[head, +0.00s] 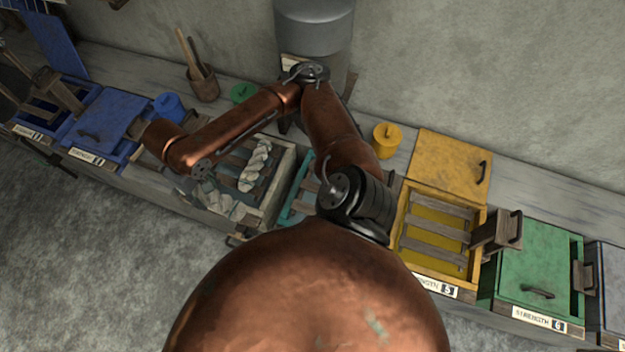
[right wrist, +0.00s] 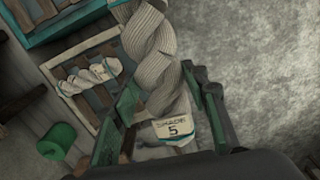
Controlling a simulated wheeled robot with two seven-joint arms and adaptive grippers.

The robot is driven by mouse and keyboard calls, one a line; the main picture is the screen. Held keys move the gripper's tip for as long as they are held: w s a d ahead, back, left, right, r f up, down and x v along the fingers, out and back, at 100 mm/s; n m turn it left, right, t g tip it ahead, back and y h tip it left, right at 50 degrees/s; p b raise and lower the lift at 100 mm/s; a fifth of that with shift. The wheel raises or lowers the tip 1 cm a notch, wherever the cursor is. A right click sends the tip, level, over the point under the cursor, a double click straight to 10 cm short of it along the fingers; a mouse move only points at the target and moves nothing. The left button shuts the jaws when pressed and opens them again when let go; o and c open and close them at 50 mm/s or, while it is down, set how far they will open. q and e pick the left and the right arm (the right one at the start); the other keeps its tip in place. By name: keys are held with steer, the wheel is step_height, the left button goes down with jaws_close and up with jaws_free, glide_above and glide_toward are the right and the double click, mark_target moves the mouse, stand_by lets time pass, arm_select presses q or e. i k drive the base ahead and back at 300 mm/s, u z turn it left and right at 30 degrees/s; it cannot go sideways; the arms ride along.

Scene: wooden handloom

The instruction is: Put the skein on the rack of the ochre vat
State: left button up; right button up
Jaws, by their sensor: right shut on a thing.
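The ochre vat (head: 403,262) stands right of centre in the head view, with its yellow lid tilted back behind it. Its wooden rack (head: 436,238) of slats lies across the opening, bare. My right arm reaches left. Its gripper (head: 212,196) is small and partly hidden there, over the front of a pale tray. In the right wrist view, my right gripper (right wrist: 165,100) is shut on a grey-white twisted skein (right wrist: 152,45) with a tag (right wrist: 174,129) marked 5. The skein hangs in front of the tray in that view. My left gripper is not in view.
A second skein (head: 257,165) lies on the slats of the pale tray (head: 283,180). A teal vat (head: 298,200) stands between tray and ochre vat. A wooden block (head: 496,232) with a handle stands at the ochre vat's right edge. Green vat (head: 540,265) and blue vat (head: 105,120) are lidded.

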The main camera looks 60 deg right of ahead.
mark_target(422, 221)
steer(key=u, duration=0.25)
steer(key=k, duration=2.15)
steer(key=z, duration=1.05)
steer(key=i, duration=0.5)
